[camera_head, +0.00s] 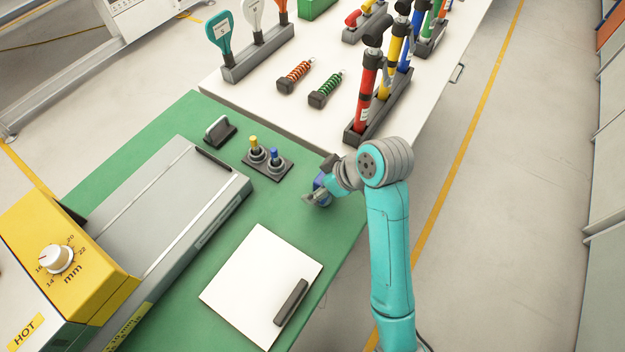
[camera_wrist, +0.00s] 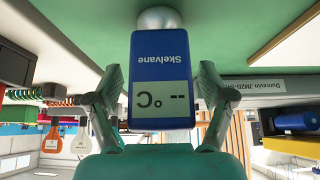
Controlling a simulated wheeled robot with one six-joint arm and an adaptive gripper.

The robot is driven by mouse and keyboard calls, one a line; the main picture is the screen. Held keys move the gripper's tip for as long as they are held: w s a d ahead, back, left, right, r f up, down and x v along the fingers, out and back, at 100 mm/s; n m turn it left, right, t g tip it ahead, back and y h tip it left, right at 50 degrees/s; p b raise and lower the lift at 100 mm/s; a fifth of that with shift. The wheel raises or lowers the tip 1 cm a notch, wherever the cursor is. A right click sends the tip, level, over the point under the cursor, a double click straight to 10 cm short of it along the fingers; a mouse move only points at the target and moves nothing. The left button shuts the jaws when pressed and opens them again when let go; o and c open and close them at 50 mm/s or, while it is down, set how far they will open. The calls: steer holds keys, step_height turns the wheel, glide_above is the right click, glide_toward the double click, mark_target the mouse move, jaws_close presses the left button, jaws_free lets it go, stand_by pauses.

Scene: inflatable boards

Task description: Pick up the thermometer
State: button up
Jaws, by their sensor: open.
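The thermometer is a blue block with a grey display reading "-- °C" and the name "Skelvane", upside down in the wrist view (camera_wrist: 160,75). A silver rounded part shows at its far end. In the head view a small blue patch of it (camera_head: 320,182) shows by my gripper, mostly hidden. My gripper (camera_head: 314,198) is over the green table near its right edge. In the wrist view my gripper (camera_wrist: 160,84) is open, with one finger on each side of the thermometer and a narrow gap visible at each side. I cannot tell whether anything touches.
A two-socket holder with yellow and blue pieces (camera_head: 267,164) stands left of my gripper. A white board with a dark handle (camera_head: 255,283) lies nearer. A rack with red, yellow and blue pumps (camera_head: 360,136) stands on the white table behind. A grey and yellow machine (camera_head: 165,205) is left.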

steer(key=shift+a+f, duration=0.1)
steer(key=shift+f, duration=0.05)
steer(key=c, duration=1.3)
